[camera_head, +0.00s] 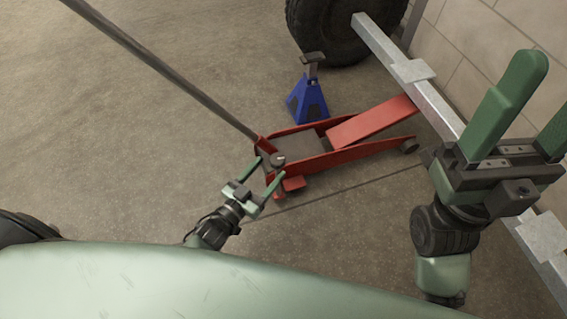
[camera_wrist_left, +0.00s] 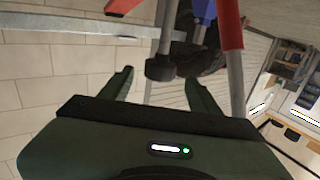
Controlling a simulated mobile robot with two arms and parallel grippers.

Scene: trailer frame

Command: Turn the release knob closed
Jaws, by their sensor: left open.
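The red floor jack (camera_head: 375,151) stands on the concrete with its long grey handle (camera_head: 170,70) rising to the upper left. A dark round knob (camera_head: 277,159) shows at the jack's near end, by the handle base. My left gripper (camera_head: 270,168) is open at that end, with its fingers on either side of the knob area. In the left wrist view a dark knob (camera_wrist_left: 160,69) appears between the open fingertips; I cannot tell whether they touch it. My right gripper (camera_head: 548,90) is open and empty, raised at the right, with one finger cut off by the frame.
A blue jack stand (camera_head: 307,100) stands just behind the jack. A grey trailer beam (camera_head: 435,105) runs down the right side, with a tire (camera_head: 325,30) at the back and a block wall (camera_head: 478,40) behind. The floor at left is clear.

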